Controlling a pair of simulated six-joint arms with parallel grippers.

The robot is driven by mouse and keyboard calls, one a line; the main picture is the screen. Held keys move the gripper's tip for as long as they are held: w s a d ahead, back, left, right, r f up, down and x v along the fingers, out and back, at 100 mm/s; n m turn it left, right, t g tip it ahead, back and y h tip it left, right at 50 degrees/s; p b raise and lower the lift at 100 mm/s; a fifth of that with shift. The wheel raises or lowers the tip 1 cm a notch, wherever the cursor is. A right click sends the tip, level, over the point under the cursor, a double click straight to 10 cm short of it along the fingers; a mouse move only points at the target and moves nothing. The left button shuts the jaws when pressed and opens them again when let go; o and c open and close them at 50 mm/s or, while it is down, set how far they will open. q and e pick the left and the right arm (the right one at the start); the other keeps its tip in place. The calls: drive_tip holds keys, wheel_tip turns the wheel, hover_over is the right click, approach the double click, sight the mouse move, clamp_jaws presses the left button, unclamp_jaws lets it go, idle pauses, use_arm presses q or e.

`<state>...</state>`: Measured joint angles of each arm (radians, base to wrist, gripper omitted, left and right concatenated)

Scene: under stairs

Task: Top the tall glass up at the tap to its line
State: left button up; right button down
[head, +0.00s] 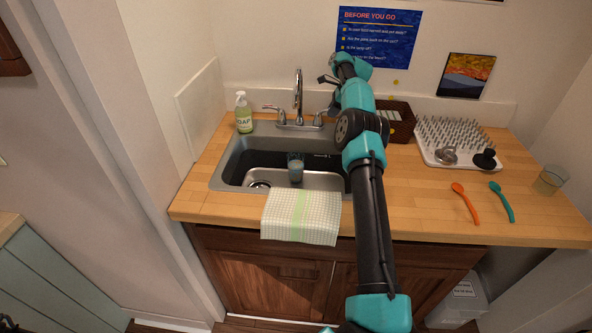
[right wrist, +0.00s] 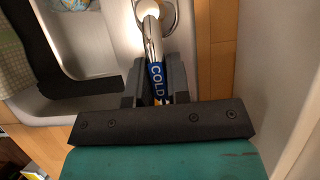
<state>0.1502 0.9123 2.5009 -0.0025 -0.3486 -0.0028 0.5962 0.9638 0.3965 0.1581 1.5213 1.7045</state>
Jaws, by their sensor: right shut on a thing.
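A tall glass (head: 296,170) stands upright in the sink (head: 232,172), below the spout of the tap (head: 298,95). Its lower part looks greyish blue; its line and exact level are too small to make out. No stream from the spout can be made out. My right gripper (head: 332,98) is at the right side of the tap. In the right wrist view the right gripper (right wrist: 155,82) is shut on the tap's cold handle (right wrist: 149,40), which has a blue COLD label between the fingers. My left gripper is not in view.
A soap bottle (head: 243,115) stands left of the tap. A towel (head: 302,215) hangs over the sink's front edge. At right are a drying rack (head: 430,150), an orange spoon (head: 464,200), a teal spoon (head: 502,202) and another glass (head: 549,181).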

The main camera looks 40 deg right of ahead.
drive_tip(key=shift+d+r+n, duration=0.1)
drive_tip(key=shift+d+n, duration=0.05)
drive_tip(key=shift+n, duration=0.15)
drive_tip(key=shift+c, duration=1.4)
unclamp_jaws()
drive_tip(key=shift+w, duration=0.1)
drive_tip(key=shift+s+a+m, duration=0.2)
drive_tip(key=shift+a+m, duration=0.15)
drive_tip(key=shift+m, duration=0.35)
drive_tip(key=shift+s+a+m+t+h, duration=0.2)
drive_tip(key=shift+a+m+t+h, duration=0.1)
drive_tip(key=shift+m, duration=0.35)
drive_tip(key=shift+s+a+m+t+h, duration=0.2)
drive_tip(key=shift+m+h, duration=0.1)
drive_tip(key=shift+m, duration=0.35)
drive_tip(key=shift+w+d+n, duration=0.1)
drive_tip(key=shift+d+n, duration=0.05)
drive_tip(key=shift+n, duration=0.15)
drive_tip(key=shift+w+d+n+g+y, duration=0.2)
drive_tip(key=shift+d+n+y, duration=0.05)
drive_tip(key=shift+n, duration=0.3)
drive_tip(key=shift+w+d+n+g+y, duration=0.15)
drive_tip(key=shift+d+n+g+y, duration=0.1)
drive_tip(key=shift+n, duration=0.3)
